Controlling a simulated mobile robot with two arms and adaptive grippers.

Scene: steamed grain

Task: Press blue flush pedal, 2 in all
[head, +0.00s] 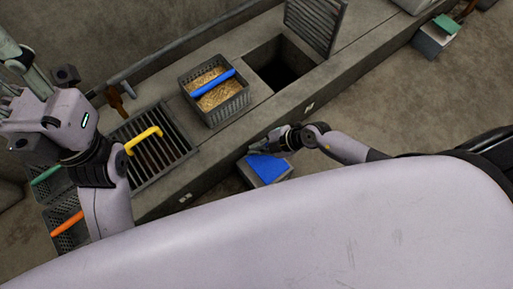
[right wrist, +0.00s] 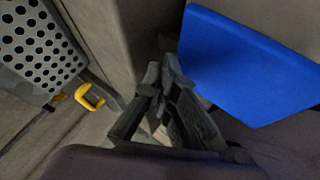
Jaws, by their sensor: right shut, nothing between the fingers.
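The blue flush pedal (head: 268,168) is a flat blue plate on a grey base on the floor, against the front of the concrete ledge. In the right wrist view the pedal (right wrist: 250,70) fills the upper right. My right gripper (head: 258,148) is shut and empty at the pedal's far edge in the head view. In the right wrist view its closed fingertips (right wrist: 163,72) appear just left of the pedal's edge. I cannot tell whether they touch it. My left arm is raised at the left; its gripper (head: 18,75) is partly cut off and its jaws are unclear.
A basket of grain (head: 216,97) with a blue handle stands on the ledge (head: 235,125), beside an open pit (head: 280,65) with a raised grate (head: 316,22). A yellow handle (head: 145,139) lies over another grate. A green pedal (head: 446,23) is at upper right.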

